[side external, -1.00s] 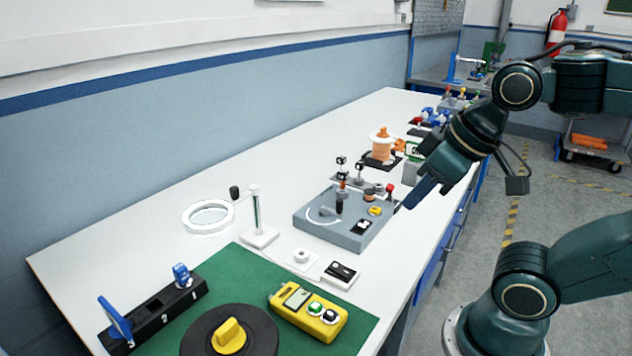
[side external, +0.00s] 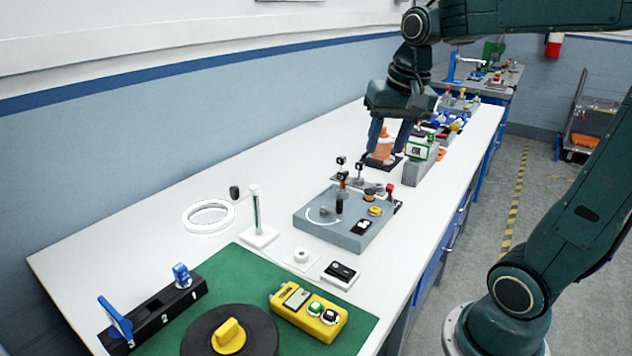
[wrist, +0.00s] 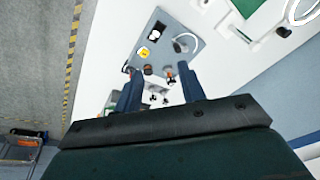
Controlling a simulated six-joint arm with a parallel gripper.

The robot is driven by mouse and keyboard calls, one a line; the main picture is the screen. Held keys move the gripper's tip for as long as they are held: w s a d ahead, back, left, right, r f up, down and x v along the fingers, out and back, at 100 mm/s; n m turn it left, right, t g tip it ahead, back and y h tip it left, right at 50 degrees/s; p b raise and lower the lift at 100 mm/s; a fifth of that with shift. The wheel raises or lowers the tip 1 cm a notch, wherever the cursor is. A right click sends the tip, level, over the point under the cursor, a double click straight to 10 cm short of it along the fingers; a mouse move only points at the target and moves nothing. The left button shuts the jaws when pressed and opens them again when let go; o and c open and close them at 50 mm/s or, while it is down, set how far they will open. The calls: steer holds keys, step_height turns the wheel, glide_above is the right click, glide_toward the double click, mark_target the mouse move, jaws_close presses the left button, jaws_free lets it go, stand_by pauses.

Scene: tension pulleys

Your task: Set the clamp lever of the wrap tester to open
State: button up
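The grey box device (side external: 340,233), which I take to be the wrap tester, sits mid-bench in the side view. Its grey top also shows in the wrist view (wrist: 172,30). On it are a black-handled lever (side external: 339,204) beside a white arc, a yellow knob (side external: 375,211), a black switch (side external: 361,227) and a red-tipped lever (side external: 389,191). I cannot tell which lever is the clamp lever, or its setting. My gripper (side external: 389,146) is open and empty, pointing down near the orange spool behind the device. In the wrist view its fingers (wrist: 160,76) are apart.
An orange spool (side external: 384,147) stands behind the device, with a grey-green box (side external: 419,167) to its right. Posts with black cubes (side external: 341,161) rise at the device's back.

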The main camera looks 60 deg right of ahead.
steer(key=w+d+f+m+g, duration=0.1)
steer(key=w+d+m, duration=0.35)
steer(key=d, duration=0.45)
steer(key=m+g+y, duration=0.1)
steer(key=m+g, duration=0.1)
steer(key=m, duration=0.3)
glide_above(391, 184)
step_height(391, 184, down, 4)
steer(key=r, duration=0.1)
steer(key=shift+f, duration=0.25)
steer(key=shift+f, duration=0.15)
step_height(391, 184, down, 14)
steer(key=shift+a+r, duration=0.1)
steer(key=shift+r, duration=0.15)
jaws_close()
